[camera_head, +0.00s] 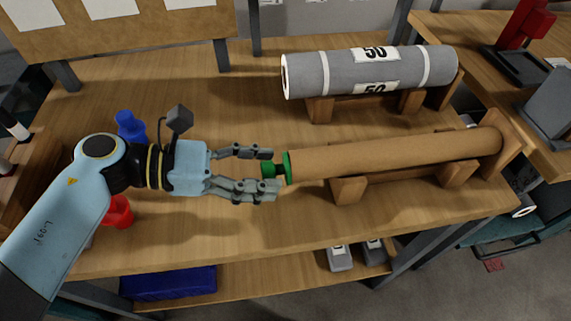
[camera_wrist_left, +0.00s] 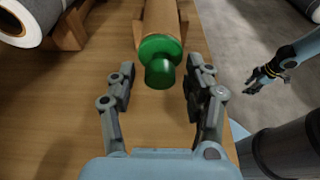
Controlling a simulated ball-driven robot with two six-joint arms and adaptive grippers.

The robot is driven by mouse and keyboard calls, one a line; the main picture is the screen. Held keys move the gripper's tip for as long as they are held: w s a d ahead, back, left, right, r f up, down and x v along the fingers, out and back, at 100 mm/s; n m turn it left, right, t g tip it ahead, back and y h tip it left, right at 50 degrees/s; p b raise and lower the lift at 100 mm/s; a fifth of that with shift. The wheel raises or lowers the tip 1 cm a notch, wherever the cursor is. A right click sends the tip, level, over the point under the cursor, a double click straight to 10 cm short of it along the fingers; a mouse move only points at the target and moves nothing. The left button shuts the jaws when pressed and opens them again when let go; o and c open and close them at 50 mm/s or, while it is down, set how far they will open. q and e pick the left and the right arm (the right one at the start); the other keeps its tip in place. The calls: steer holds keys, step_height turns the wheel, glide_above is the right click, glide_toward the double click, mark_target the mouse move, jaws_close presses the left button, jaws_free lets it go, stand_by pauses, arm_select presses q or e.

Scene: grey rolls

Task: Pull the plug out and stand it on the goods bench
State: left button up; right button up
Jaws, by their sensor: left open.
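The green plug (camera_head: 287,167) sits in the near end of a long brown tube (camera_head: 390,155), which lies on wooden cradles. In the left wrist view the plug's round flange and knob (camera_wrist_left: 160,72) face me. My left gripper (camera_head: 266,171) is open at the plug. Its fingers lie on either side of the knob with gaps, holding nothing. In the left wrist view the fingertips (camera_wrist_left: 160,80) straddle the knob. The wooden goods bench (camera_head: 250,232) carries the cradles. My right gripper (camera_wrist_left: 262,78) shows small beyond the bench edge; its opening is unclear.
A grey roll with white bands (camera_head: 370,70) lies on cradles behind the tube. A blue object (camera_head: 130,127) and a red cup-like object (camera_head: 118,211) stand near my left arm. The bench top in front of the tube is clear.

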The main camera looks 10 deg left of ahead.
arm_select(q)
steer(key=shift+c, duration=0.4)
steer(key=c, duration=0.8)
steer(key=shift+r, duration=0.1)
steer(key=shift+s+a+b, duration=0.25)
steer(key=shift+s+a, duration=0.05)
steer(key=shift+a, duration=0.65)
steer(key=shift+s+a+b, duration=0.2)
steer(key=shift+s+a, duration=0.05)
steer(key=shift+a, duration=0.75)
steer(key=shift+s+a+b, duration=0.25)
steer(key=shift+s+a, duration=0.05)
steer(key=shift+a, duration=0.65)
